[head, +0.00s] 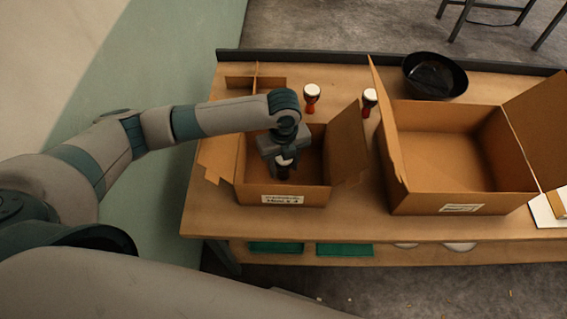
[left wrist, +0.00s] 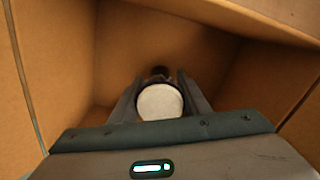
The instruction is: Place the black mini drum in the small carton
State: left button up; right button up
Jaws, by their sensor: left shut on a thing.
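The small carton (head: 249,192) stands open on the left part of the table, with a label on its front wall; its brown inside also fills the left wrist view (left wrist: 60,60). My left gripper (head: 283,166) reaches down into it and is shut on the black mini drum (head: 283,171). In the left wrist view, the drum's pale round head (left wrist: 160,102) shows between the two fingers (left wrist: 160,95), with a dark part of its body behind. The fingers and head hide most of the drum. Whether it touches the carton floor I cannot tell. My right gripper is not in view.
A larger open carton (head: 440,195) stands to the right. Two red drums, one at the back (head: 311,98) and one between the cartons (head: 369,101), stand on the table (head: 340,222). A black bowl (head: 434,76) sits behind the large carton. The small carton's raised flaps stick out.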

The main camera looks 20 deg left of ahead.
pick_arm(q)
jog(key=shift+f, duration=0.15)
jog(key=o, duration=0.9)
jog(key=shift+c, duration=0.2)
jog(key=shift+o, duration=0.9)
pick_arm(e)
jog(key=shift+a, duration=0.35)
pick_arm(q)
notch_tip(320, 180, up, 11)
jog(key=b, duration=0.3)
jog(key=shift+r, duration=0.65)
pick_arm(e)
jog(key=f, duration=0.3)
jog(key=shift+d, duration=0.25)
